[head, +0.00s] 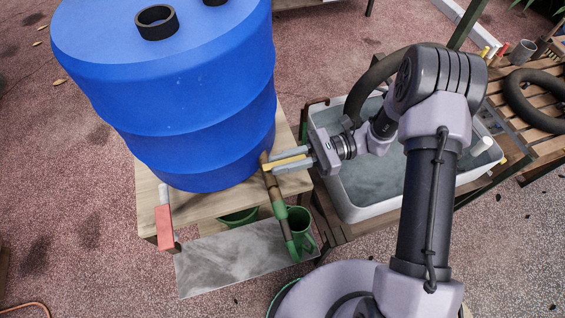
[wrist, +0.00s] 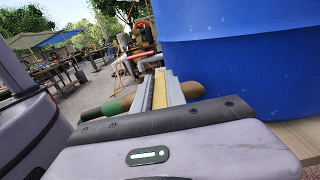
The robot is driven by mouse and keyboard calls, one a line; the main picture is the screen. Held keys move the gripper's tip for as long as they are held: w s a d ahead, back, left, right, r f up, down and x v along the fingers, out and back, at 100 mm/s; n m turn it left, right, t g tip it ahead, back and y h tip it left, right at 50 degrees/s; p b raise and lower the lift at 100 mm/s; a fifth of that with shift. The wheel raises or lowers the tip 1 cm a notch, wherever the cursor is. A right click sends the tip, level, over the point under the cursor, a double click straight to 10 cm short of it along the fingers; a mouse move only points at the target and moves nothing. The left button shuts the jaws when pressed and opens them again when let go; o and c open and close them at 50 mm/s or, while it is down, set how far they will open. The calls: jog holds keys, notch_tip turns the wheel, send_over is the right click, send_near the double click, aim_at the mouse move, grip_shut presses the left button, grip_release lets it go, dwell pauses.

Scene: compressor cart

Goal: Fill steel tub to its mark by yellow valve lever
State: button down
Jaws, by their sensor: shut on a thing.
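A yellow valve lever (head: 287,163) sits at the tap on the blue barrel. My gripper (head: 290,161) is shut on it, with the two grey fingers on either side. In the wrist view the yellow lever (wrist: 159,88) lies between the fingers (wrist: 160,92). The tap pipe (head: 273,190) is brown with a green lower end (head: 291,247) and slopes down from the barrel. I see no stream at its end. A pale, light-rimmed tub (head: 352,214) holding grey water stands to the right. I cannot tell whether it is steel, and I see no mark.
The blue barrel (head: 180,95) stands on a wooden stand (head: 150,205). A red block (head: 165,228) is at the stand's left corner. A slatted bench (head: 520,105) is at the right.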

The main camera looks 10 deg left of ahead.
jog(key=shift+g, duration=0.3)
jog(key=c, duration=1.4)
grip_release()
jog(key=shift+o, duration=0.2)
jog(key=shift+w, duration=0.1)
jog(key=p+v, duration=0.3)
jog(key=v, duration=1.4)
jog(key=shift+d, duration=0.2)
jog(key=shift+w+r, duration=0.1)
jog(key=shift+r, duration=0.05)
